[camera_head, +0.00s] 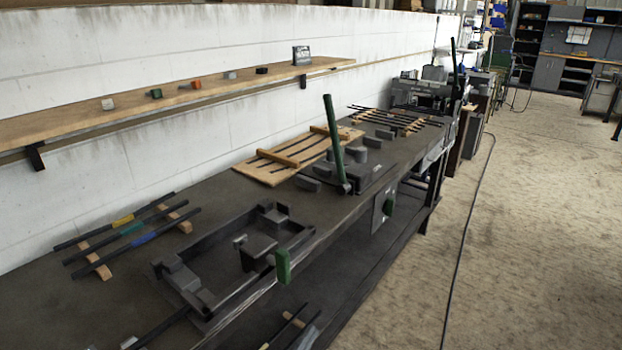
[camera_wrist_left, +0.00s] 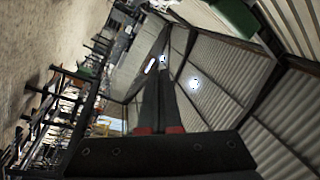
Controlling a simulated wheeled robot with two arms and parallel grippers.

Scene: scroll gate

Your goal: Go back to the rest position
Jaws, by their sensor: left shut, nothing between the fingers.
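My left gripper (camera_wrist_left: 159,78) shows in the left wrist view as two long dark fingers with red marks near their base. The fingers lie together with nothing between them. The wrist view is tilted, and beyond the fingers are corrugated roof panels (camera_wrist_left: 210,110) and lights, with the shop floor on the left. In the head view I cannot make out the left gripper clearly. My right gripper is not seen in either view. The workbench (camera_head: 225,195) runs away from me along the white wall.
A metal frame fixture (camera_head: 205,243) with a green handle (camera_head: 283,265) stands at the bench's near part. Colour-banded rods (camera_head: 130,228) lie left of it. A tall green lever (camera_head: 333,140) rises farther back. A wooden shelf (camera_head: 60,121) holds small blocks. The floor (camera_head: 530,220) at right is mostly clear.

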